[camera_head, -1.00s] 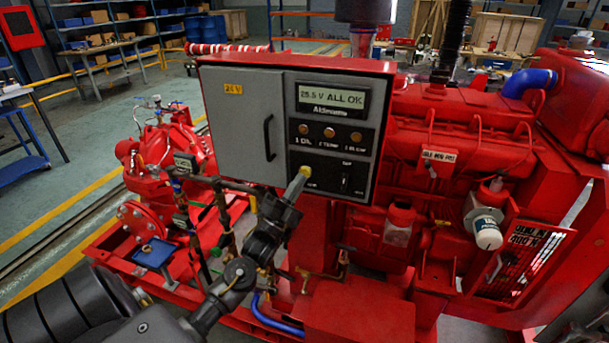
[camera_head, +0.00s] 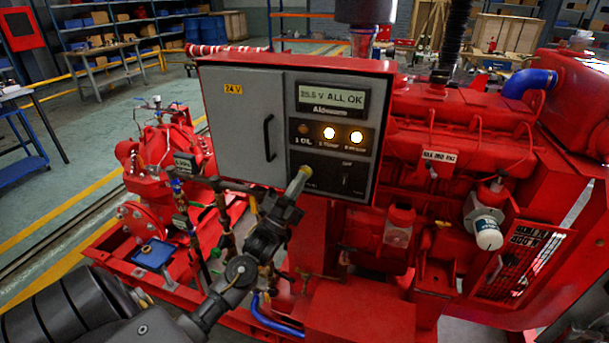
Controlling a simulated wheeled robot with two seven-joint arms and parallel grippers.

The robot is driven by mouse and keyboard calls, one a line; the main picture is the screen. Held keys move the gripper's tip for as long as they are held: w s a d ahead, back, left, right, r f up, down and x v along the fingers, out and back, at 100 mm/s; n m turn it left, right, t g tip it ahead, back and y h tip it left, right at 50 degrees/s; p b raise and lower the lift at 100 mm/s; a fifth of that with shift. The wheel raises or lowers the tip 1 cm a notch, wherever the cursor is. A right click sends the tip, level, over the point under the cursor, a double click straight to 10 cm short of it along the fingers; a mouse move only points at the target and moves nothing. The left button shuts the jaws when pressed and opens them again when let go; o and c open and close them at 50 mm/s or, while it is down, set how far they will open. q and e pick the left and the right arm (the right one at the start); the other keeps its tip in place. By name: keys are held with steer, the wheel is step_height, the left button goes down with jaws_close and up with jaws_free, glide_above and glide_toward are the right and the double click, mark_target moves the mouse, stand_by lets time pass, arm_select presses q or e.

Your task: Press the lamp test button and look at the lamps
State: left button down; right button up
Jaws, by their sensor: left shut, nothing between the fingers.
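The red-framed control panel (camera_head: 232,130) stands in the middle of the head view. Its display (camera_head: 332,97) reads "ALL OK" with a voltage. Below it are three lamps in a row. The lamp test button is hidden behind the fingertips. My right gripper is out of view.
A black switch (camera_head: 346,180) sits right of my fingertips. The red engine (camera_head: 450,140) is close on the right, and the red pump (camera_head: 165,150) is at left. Open floor lies farther left.

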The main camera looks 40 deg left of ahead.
arm_select(q)
steer(key=shift+w, duration=0.1)
stand_by(0.6)
steer(key=shift+s+d+p, duration=0.25)
steer(key=shift+s+p, duration=0.05)
steer(key=shift+s, duration=0.5)
steer(key=shift+s+d+p, duration=0.25)
steer(key=shift+s+p, duration=0.05)
steer(key=shift+s, duration=0.5)
steer(key=shift+s+d+p, duration=0.3)
steer(key=shift+s, duration=0.45)
steer(key=shift+s+d+p, duration=0.25)
steer(key=shift+s+p, duration=0.05)
steer(key=shift+s, duration=0.5)
